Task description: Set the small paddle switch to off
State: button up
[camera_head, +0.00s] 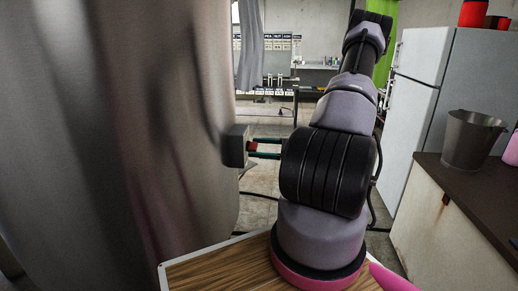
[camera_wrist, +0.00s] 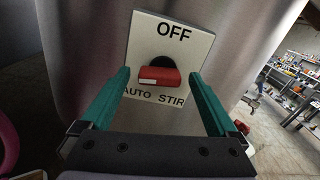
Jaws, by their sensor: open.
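The small paddle switch is a red paddle (camera_wrist: 158,78) with a pale end strip, set in a dark round mount. Its plate (camera_wrist: 145,40) reads OFF above and AUTO STIR below, and the paddle leans to the AUTO STIR side. My gripper (camera_wrist: 160,73) is open, with one teal finger left and one right of the paddle. I cannot tell whether either finger touches it. In the head view my gripper (camera_head: 265,149) reaches left to the grey switch box (camera_head: 236,146), partly hidden behind my arm. The plate's face is not visible there.
The large metal tank (camera_head: 110,130) fills the left side. A counter (camera_head: 480,198) with a dark bucket (camera_head: 472,140) and a white fridge (camera_head: 415,100) stand at right. A wood-topped surface (camera_head: 215,272) is low in front. Floor shows between tank and counter.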

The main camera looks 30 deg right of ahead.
jog(key=c, duration=1.4)
jog(key=m, duration=1.9)
jog(key=shift+w+d+r+m, duration=0.15)
jog(key=shift+r+m, duration=0.05)
jog(key=shift+m, duration=0.1)
